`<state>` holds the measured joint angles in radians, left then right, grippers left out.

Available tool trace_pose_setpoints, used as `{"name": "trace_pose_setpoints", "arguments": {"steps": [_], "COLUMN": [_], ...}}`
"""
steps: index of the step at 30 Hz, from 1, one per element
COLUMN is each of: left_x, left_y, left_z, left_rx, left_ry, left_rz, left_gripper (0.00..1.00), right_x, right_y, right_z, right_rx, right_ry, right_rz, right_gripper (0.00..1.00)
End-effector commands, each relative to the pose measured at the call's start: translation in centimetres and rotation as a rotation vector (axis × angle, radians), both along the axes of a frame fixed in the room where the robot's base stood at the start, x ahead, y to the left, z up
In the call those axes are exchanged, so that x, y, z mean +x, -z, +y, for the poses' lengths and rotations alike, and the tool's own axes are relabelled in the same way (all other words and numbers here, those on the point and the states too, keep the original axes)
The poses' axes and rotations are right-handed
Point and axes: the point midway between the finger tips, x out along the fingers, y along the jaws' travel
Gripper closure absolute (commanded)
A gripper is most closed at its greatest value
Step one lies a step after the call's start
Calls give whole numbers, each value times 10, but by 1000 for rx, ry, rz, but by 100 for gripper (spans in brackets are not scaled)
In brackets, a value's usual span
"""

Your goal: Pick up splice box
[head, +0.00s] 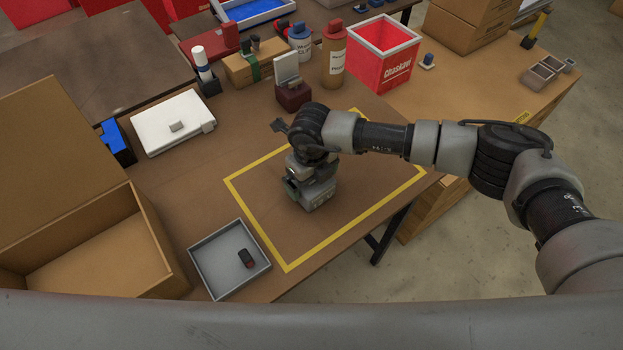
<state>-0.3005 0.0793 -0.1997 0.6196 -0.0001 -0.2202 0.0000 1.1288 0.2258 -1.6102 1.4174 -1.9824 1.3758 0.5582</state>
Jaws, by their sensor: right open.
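My right gripper (316,197) points down over the yellow-taped rectangle (256,233) on the brown table. It is open, and its own wrist hides most of the space under it. I cannot tell for sure which thing is the splice box. The gripper is apart from both. My left gripper is out of view.
An open cardboard box (150,240) stands at the left. At the back are a red bin (392,77), bottles (333,58), a dark red block with a grey plate (292,96) and a cardboard box (241,70).

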Motion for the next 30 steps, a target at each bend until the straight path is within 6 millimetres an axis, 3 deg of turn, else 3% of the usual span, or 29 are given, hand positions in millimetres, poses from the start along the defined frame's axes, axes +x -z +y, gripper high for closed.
{"name": "trace_pose_setpoints", "arguments": {"steps": [9, 19, 30], "left_x": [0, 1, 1], "left_y": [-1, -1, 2], "left_z": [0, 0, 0], "left_rx": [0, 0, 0], "left_ry": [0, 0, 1], "left_rz": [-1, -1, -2], "left_gripper": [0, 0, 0], "right_x": [0, 0, 1], "right_y": [8, 6, 0], "right_z": [0, 0, 0], "right_rx": [-1, 1, 3], "right_ry": [-1, 0, 0], "right_rz": [1, 0, -3], "right_gripper": [0, 48, 48]}}
